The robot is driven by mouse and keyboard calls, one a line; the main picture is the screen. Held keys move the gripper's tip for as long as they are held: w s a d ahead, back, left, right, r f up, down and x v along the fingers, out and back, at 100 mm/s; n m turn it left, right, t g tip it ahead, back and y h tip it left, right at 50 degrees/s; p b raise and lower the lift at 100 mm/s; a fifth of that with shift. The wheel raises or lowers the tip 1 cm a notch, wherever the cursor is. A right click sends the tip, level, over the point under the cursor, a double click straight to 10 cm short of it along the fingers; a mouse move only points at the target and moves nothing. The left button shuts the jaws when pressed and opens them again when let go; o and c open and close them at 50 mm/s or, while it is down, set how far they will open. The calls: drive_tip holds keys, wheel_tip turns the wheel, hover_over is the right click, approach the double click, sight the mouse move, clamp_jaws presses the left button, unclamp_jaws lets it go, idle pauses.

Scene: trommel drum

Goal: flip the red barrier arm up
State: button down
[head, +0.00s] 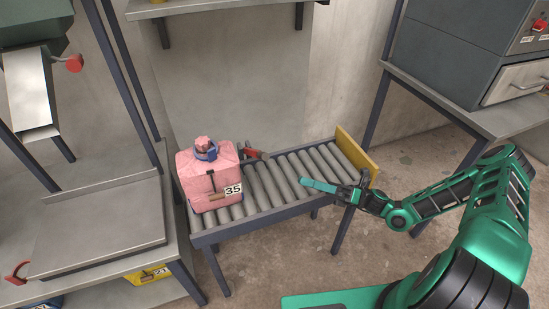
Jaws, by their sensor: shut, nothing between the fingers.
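A red piece (251,152), which looks like the barrier arm, shows just right of the pink bag at the far side of the roller conveyor (221,236). It is small and partly hidden by the bag, so its exact pose is unclear. My gripper (303,182) is shut and empty above the right half of the rollers. Its fingers point left, towards the pink bag, and it is apart from the red piece, to its right and nearer to me.
The pink bag (204,178) labelled 35 stands on the conveyor's left end. A yellow end board (357,152) closes the right end. A grey bench with a flat plate (100,225) stands left, a red lever (18,273) at its front edge. A grey cabinet (465,45) stands right.

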drive_tip(key=w+a+r, duration=0.4)
drive_tip(key=a+r, duration=0.3)
drive_tip(key=a, duration=0.3)
drive_tip(key=shift+a+r+m+t, duration=0.15)
drive_tip(key=shift+a+m+t, duration=0.05)
drive_tip(key=shift+m+t, duration=0.2)
drive_tip(key=shift+s, duration=0.1)
